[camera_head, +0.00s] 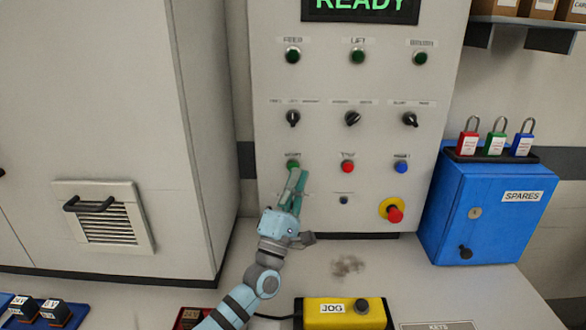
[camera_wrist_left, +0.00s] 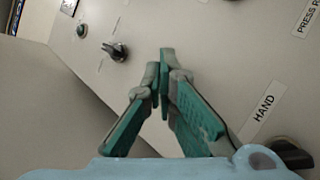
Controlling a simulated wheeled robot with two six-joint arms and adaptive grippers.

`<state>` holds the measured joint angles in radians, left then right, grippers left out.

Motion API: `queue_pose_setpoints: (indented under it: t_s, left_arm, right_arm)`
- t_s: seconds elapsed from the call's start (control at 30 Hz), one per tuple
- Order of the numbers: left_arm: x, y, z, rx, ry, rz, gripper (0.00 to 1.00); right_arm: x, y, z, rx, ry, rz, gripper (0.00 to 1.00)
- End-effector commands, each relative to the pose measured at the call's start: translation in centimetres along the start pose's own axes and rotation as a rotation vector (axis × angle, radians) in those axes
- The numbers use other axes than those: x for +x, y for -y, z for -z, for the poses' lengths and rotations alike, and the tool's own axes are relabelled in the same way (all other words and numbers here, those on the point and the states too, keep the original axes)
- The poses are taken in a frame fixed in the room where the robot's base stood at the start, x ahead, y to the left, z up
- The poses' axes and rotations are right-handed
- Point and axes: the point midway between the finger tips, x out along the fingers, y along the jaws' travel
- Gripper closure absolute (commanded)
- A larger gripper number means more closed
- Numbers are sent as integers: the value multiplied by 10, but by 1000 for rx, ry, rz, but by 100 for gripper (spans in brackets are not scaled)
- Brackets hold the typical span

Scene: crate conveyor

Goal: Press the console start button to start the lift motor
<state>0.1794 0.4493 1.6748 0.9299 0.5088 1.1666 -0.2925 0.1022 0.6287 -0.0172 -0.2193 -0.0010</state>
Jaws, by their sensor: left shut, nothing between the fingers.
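The console (camera_head: 320,85) is a light grey upright panel with a green READY display. Its green button (camera_head: 293,163), under a small label that seems to read START, is at the left of the button row. My left gripper (camera_head: 297,173) is shut and empty, its fingertips just below that button and overlapping its lower edge. I cannot tell whether they touch it. In the left wrist view the closed fingertips (camera_wrist_left: 164,62) point at the panel, and the green button is not visible there, perhaps hidden behind them. My right gripper is not in view.
A red button (camera_head: 347,166), a blue button (camera_head: 400,165) and a red mushroom button on yellow (camera_head: 394,211) are to the right. Black selector knobs (camera_head: 351,118) sit above. A yellow JOG box (camera_head: 345,315) and a blue SPARES box (camera_head: 485,215) stand near.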

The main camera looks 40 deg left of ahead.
Motion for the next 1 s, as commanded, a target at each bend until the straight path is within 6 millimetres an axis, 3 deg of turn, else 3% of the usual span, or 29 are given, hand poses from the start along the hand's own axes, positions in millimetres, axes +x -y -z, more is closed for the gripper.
queue_pose_setpoints:
  t_s: [1.0]
  left_arm:
    - [5, 4, 4, 0, 0, -1, 100]
  right_arm:
    - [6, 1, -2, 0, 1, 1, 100]
